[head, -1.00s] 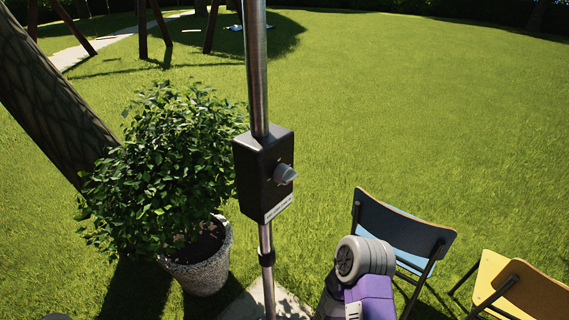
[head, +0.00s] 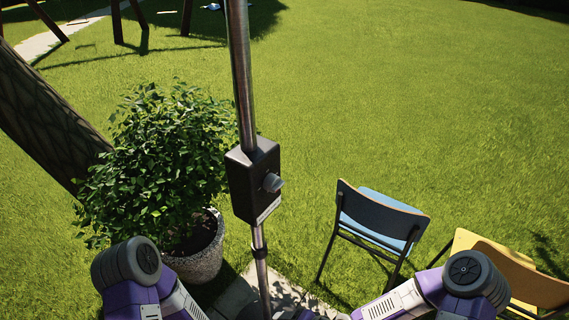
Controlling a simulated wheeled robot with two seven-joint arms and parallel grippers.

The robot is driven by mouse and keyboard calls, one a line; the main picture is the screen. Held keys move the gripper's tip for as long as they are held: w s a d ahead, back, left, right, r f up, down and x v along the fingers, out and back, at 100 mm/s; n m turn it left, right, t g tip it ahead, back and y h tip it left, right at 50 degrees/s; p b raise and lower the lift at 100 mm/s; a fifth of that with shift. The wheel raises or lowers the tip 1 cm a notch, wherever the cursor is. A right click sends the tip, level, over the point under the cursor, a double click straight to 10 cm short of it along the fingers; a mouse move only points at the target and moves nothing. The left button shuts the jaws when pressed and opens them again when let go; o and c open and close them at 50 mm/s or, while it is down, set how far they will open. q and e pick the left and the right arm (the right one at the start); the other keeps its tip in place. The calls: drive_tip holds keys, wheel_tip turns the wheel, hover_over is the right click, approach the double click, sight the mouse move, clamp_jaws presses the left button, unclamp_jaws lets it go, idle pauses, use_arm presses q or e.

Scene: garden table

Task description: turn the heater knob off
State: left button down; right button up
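The heater is a black control box (head: 246,182) on a metal pole (head: 241,75) in the middle of the head view. A grey round knob (head: 272,182) sticks out of the box's right-hand face. A pale label strip (head: 268,210) lies below the knob. Both my arms show at the bottom of the view, left and right of the pole, and their visible parts are apart from the box. Neither gripper's fingers can be seen.
A potted bush (head: 155,165) stands close left of the pole, beside a tree trunk (head: 45,115). A blue chair (head: 378,222) and a yellow chair (head: 515,275) stand at the right. Paving (head: 240,292) lies at the pole's foot. Open grass (head: 400,90) spreads behind.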

drive_tip(key=w+r+m+t+y+p, duration=0.15)
drive_tip(key=w+r+p, duration=0.25)
drive_tip(key=r, duration=0.7)
drive_tip(key=w+r+m+t+y+p, duration=0.1)
drive_tip(key=w+r+m+t+p, duration=0.25)
drive_tip(key=r, duration=0.75)
drive_tip(key=m+t+y+p, duration=0.2)
drive_tip(key=t+p, duration=0.1)
drive_tip(key=p, duration=0.3)
approach(274, 184)
drive_tip(key=w+f, duration=0.1)
use_arm(q)
wheel_tip(274, 184, up, 15)
drive_tip(key=shift+b, duration=0.4)
use_arm(e)
drive_tip(key=x, duration=0.8)
drive_tip(key=shift+m, duration=0.3)
use_arm(q)
drive_tip(key=shift+f, duration=0.1)
use_arm(e)
drive_tip(key=c, duration=1.1)
drive_tip(key=shift+o, duration=0.3)
